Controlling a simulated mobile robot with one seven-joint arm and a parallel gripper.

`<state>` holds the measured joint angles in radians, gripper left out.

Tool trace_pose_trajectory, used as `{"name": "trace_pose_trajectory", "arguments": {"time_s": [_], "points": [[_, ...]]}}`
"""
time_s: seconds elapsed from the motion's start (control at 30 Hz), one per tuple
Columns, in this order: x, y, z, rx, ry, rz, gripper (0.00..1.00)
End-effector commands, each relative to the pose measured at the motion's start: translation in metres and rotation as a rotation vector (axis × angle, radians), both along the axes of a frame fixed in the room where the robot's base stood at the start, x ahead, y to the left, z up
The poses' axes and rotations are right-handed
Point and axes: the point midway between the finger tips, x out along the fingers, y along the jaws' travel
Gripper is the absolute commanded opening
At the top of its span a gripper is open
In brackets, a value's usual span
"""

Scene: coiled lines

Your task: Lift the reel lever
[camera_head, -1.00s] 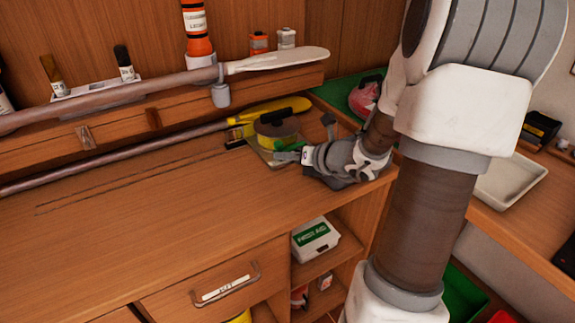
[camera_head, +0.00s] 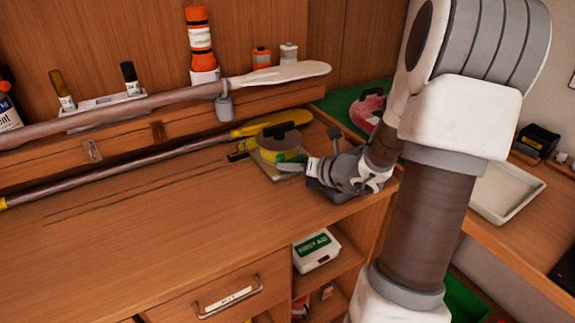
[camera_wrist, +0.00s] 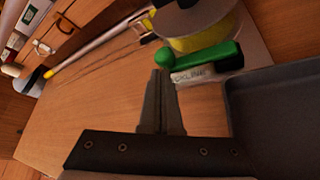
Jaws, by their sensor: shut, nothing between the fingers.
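The reel (camera_head: 281,142), a round dark-topped drum with a yellow band, sits at the right end of the wooden workbench. It also shows at the top of the wrist view (camera_wrist: 200,30). A green lever (camera_wrist: 205,57) with a rounded left end lies in front of the drum, above a small label plate (camera_wrist: 193,75). My gripper (camera_wrist: 160,74) is shut and empty. In the wrist view its fingertips appear just below the lever's rounded end; whether they touch it I cannot tell. In the head view my gripper (camera_head: 287,166) is beside the reel's front, and the lever is hard to make out there.
A dark grey tray-like object (camera_wrist: 285,110) is close on the right of my fingers. Two long poles, the upper (camera_head: 160,98) and the lower (camera_head: 120,165), run along the bench's back. The bench top (camera_head: 150,215) is clear to the left. A first aid box (camera_head: 317,248) is below.

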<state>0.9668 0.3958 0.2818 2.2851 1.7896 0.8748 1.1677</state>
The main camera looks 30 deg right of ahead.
Motion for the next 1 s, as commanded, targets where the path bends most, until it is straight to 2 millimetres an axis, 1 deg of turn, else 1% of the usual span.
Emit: {"name": "trace_pose_trajectory", "arguments": {"time_s": [0.27,0.47,0.67,0.8,1.0], "points": [[0.000,-0.002,0.006,0.051,0.002,-0.001,0.00],[0.000,-0.004,0.015,0.128,0.005,-0.001,0.00],[0.000,-0.010,0.027,0.264,0.011,-0.002,0.00],[0.000,-0.016,0.034,0.387,0.013,-0.003,0.00],[0.001,-0.025,0.041,0.555,0.019,-0.002,0.00]]}}
